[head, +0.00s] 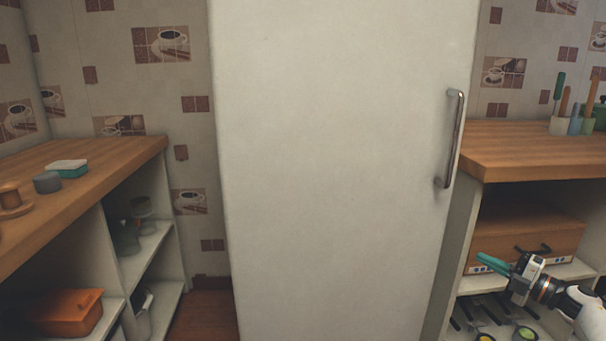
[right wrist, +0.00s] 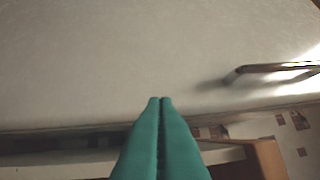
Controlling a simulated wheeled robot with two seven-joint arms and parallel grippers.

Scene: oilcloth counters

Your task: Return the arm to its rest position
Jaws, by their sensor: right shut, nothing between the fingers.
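My right gripper (head: 485,261) is at the lower right of the head view, in front of the right shelf unit. Its green fingers point left and are shut with nothing between them. In the right wrist view the closed fingertips (right wrist: 160,100) point toward the white fridge door (right wrist: 110,50), apart from its handle (right wrist: 275,72). My left gripper is not in the head view.
The tall white fridge (head: 340,160) stands in the middle, its door closed, with a metal handle (head: 454,140). A wooden counter (head: 540,150) is above the right shelves, which hold a brown box (head: 530,235). A left counter (head: 100,158) carries small items.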

